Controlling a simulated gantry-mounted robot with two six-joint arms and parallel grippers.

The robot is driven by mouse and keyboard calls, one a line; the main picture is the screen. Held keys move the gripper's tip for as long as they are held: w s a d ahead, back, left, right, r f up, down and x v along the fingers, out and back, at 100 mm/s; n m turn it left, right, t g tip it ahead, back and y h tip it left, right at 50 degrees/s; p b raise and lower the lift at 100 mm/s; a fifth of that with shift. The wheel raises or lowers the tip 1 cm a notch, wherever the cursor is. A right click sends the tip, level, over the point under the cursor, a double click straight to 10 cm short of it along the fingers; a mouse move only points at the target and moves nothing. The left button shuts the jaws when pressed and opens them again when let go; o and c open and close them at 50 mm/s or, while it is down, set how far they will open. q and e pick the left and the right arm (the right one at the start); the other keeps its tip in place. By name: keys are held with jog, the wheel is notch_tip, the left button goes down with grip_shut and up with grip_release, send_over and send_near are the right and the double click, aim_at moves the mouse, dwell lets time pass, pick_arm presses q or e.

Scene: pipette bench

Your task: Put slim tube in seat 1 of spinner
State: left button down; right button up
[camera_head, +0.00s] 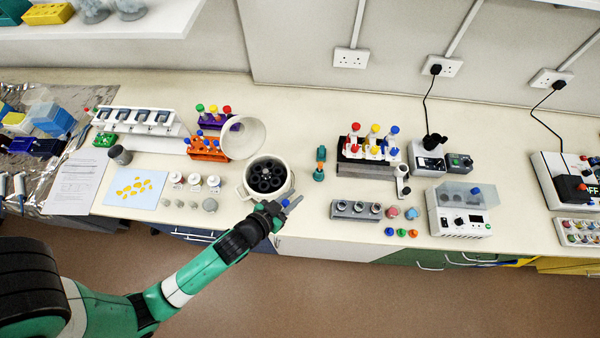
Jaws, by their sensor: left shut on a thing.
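The spinner (244,190) is a round white pot standing near the front of the bench, with several dark seats inside around a central hub. Its pale lid (242,138) stands open behind it. My left gripper (285,206) is at the spinner's front right edge, shut on the slim tube (295,202). The tube shows as a small bluish piece, tilted and sticking out to the upper right, outside the bowl. The gripper hides part of it. Seat numbers are too small to read. My right gripper is not in view.
Purple (213,122) and orange (206,148) tube racks stand behind left of the spinner. White-lidded jars (195,180) sit to its left. A grey block (357,209) and a dark rack (366,168) of capped tubes stand to the right.

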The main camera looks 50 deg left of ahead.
pick_arm(q)
jog(key=a+r+n+g+y+p, duration=0.2)
jog(key=a+n+y+p, duration=0.2)
jog(key=a, duration=1.1)
jog(key=shift+s+r+n, duration=0.25)
jog(key=shift+r+n, duration=0.05)
jog(key=shift+r, duration=0.05)
jog(key=shift+f, duration=0.1)
notch_tip(320, 180, down, 9)
jog(key=b, duration=0.8)
jog(key=shift+f+b, duration=0.3)
jog(key=shift+b, duration=0.05)
jog(key=c, duration=0.6)
grip_release()
